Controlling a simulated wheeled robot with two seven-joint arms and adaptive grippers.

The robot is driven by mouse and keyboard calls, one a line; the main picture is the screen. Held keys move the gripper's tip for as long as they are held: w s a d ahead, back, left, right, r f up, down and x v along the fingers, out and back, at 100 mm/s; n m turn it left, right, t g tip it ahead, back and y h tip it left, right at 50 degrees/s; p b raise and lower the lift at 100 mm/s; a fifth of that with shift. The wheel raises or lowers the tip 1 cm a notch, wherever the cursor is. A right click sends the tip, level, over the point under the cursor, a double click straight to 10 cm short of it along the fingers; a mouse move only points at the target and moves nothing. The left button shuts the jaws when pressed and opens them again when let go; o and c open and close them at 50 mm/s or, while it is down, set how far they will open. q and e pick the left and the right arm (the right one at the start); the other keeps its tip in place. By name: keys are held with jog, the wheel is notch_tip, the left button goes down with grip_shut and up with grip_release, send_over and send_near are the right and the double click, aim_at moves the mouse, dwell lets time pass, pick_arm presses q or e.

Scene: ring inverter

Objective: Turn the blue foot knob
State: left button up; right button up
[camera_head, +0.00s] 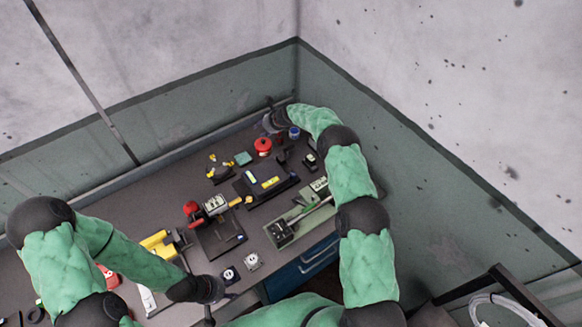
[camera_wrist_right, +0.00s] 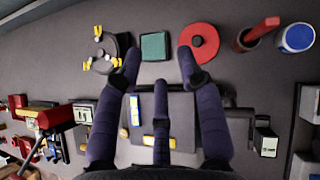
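The blue knob (camera_head: 294,132) stands near the back corner of the bench, close beside my right gripper (camera_head: 275,118). In the right wrist view the knob (camera_wrist_right: 298,38) is a blue round top with a pale rim, at the upper right edge. My right gripper's fingers (camera_wrist_right: 160,75) are spread with nothing between them. They point toward a green square block (camera_wrist_right: 154,46) and a red disc (camera_wrist_right: 199,42), to the left of the knob and apart from it. My left gripper (camera_head: 212,290) is low over the front of the bench; its fingers are too small to read.
A red-handled cup-like part (camera_wrist_right: 255,35) stands between the red disc and the knob. A dark piece with yellow tips (camera_wrist_right: 105,50) is at upper left. A black fixture with a yellow label (camera_head: 265,185) and a grey-green tray (camera_head: 280,233) fill mid-bench. Walls close the back corner.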

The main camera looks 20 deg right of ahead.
pick_arm(q)
jog(key=shift+f+b, duration=0.65)
jog(key=shift+f, duration=0.15)
pick_arm(e)
jog(key=s+d+f+n+g+h, duration=0.2)
jog(key=s+f+n+g, duration=0.25)
jog(key=s+n, duration=0.45)
pick_arm(q)
jog(key=shift+f+b, duration=0.35)
pick_arm(e)
jog(key=n+g+h, duration=0.3)
jog(key=n, duration=0.5)
send_over(293, 173)
jog(key=f, duration=0.2)
pick_arm(q)
jog(key=shift+r+p, duration=0.75)
pick_arm(e)
jog(key=shift+t, duration=0.25)
notch_tip(293, 173, down, 10)
jog(key=shift+s+f, duration=0.15)
grip_shut()
